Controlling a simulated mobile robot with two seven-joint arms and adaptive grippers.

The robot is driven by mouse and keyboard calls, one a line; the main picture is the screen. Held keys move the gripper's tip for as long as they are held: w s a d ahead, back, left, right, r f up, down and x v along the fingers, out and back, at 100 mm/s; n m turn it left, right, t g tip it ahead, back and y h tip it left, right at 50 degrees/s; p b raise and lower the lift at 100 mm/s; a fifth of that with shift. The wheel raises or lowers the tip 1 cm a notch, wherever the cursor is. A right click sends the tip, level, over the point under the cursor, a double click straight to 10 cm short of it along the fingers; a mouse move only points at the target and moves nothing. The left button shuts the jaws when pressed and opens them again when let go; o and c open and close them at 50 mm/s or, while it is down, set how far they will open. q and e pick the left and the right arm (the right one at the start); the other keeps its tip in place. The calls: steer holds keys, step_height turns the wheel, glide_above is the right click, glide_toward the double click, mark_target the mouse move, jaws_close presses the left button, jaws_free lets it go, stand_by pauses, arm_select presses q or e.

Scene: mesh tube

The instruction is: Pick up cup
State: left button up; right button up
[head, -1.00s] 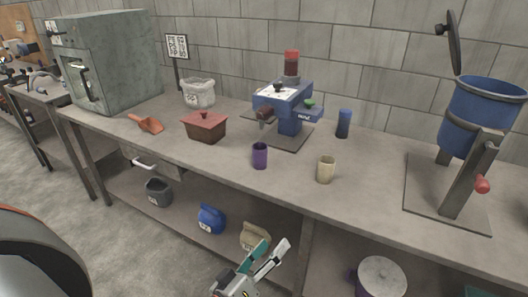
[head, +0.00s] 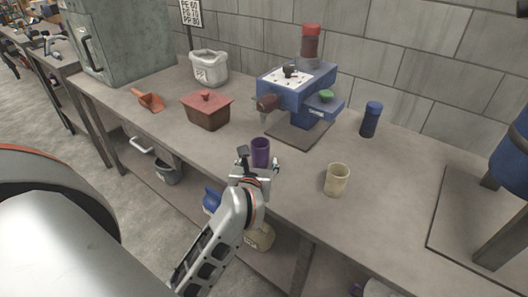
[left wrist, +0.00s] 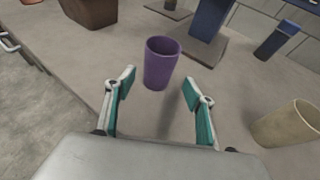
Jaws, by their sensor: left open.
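A purple cup (head: 261,152) stands upright on the workbench near its front edge. It also shows in the left wrist view (left wrist: 161,63), ahead of and roughly between the fingertips. A cream cup (head: 337,180) stands upright to its right; part of it shows at the right of the left wrist view (left wrist: 288,124). My left gripper (head: 259,163) is open and empty, just in front of the purple cup. In the left wrist view its two teal-padded fingers (left wrist: 158,90) are apart, with the cup a little beyond them. My right gripper is not in view.
Behind the cups stands a blue machine (head: 297,95) on a plate. A dark blue bottle (head: 371,120) is to its right. A brown lidded box (head: 206,110), orange scoop (head: 148,101) and white bucket (head: 209,68) stand left. Bare bench lies right of the cream cup.

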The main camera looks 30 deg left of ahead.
mark_target(259, 158)
arm_select(q)
steer(key=shift+x, duration=3.55)
steer(key=shift+s+a, duration=0.1)
steer(key=shift+a, duration=0.1)
steer(key=c, duration=1.2)
